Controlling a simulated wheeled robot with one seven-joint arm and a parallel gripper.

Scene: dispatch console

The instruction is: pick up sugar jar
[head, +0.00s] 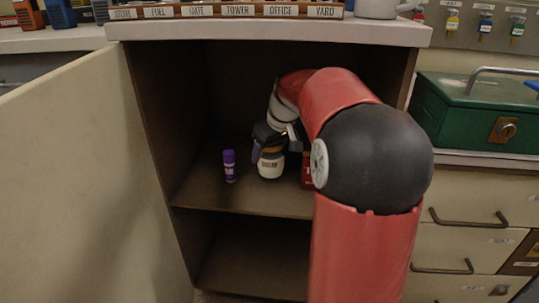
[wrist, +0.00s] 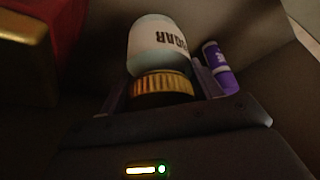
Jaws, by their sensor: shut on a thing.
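Whether the jar's base touches the shelf I cannot tell. My red arm hides the right part of the shelf.
A purple tube (head: 229,166) stands on the shelf just left of the jar. A red box (head: 306,170) is close on the right, partly behind my arm; The cabinet door (head: 90,180) stands open at left. A green cash box (head: 480,115) sits on the right counter.

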